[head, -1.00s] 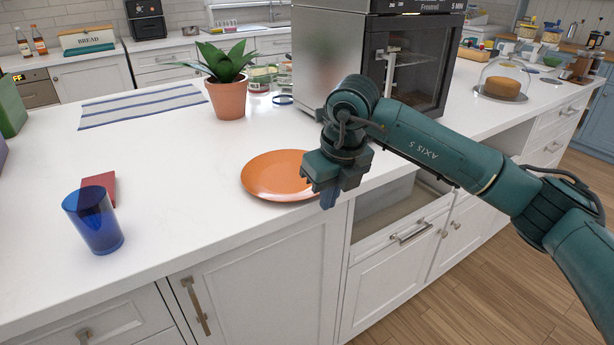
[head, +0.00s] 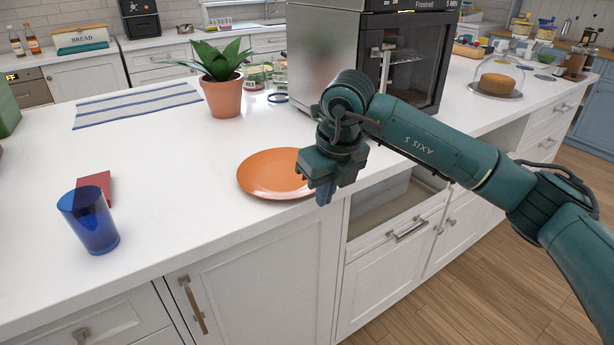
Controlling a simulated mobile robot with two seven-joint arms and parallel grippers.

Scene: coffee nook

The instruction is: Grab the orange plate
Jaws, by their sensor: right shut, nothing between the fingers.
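The orange plate (head: 270,174) lies flat on the white counter near its front edge, in the middle of the head view. My right gripper (head: 324,194) points down at the plate's right side, in front of the counter edge. Its fingers are shut with nothing between them. The gripper hides the plate's right rim, and I cannot tell whether it touches the plate. My left gripper is not in view.
A blue glass (head: 90,222) and a red object (head: 95,185) stand left on the counter (head: 170,165). A potted plant (head: 222,95) is behind the plate, with a steel oven (head: 330,55) to its right. An open drawer (head: 385,207) is below.

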